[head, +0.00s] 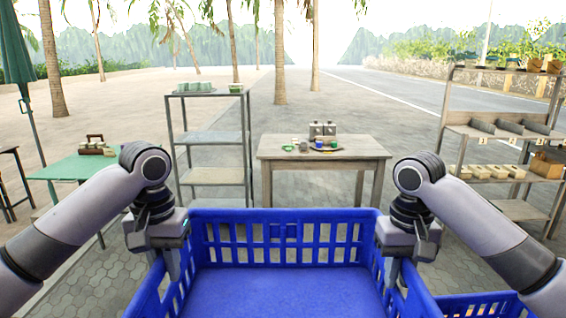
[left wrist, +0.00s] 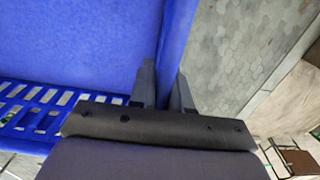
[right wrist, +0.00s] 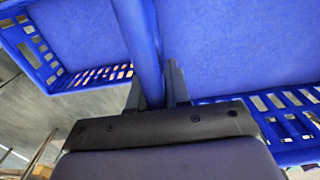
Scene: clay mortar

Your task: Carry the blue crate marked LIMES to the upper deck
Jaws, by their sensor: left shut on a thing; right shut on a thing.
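A large blue crate (head: 288,290) with slotted walls is in front of me in the head view, and its visible floor is bare. No LIMES marking is readable. My left gripper (head: 172,264) is shut on the crate's left wall; the left wrist view shows the rim between its fingers (left wrist: 165,82). My right gripper (head: 396,270) is shut on the right wall, with the rim between its fingers in the right wrist view (right wrist: 155,85). What is under the crate is hidden. I cannot tell which surface is the upper deck.
A second blue crate (head: 480,305) shows at lower right, close beside the held one. Ahead stand a grey shelf rack (head: 212,137) and a wooden table (head: 320,150) with small items. A green table (head: 72,168) is left, a stocked rack (head: 500,133) right. Paving lies between.

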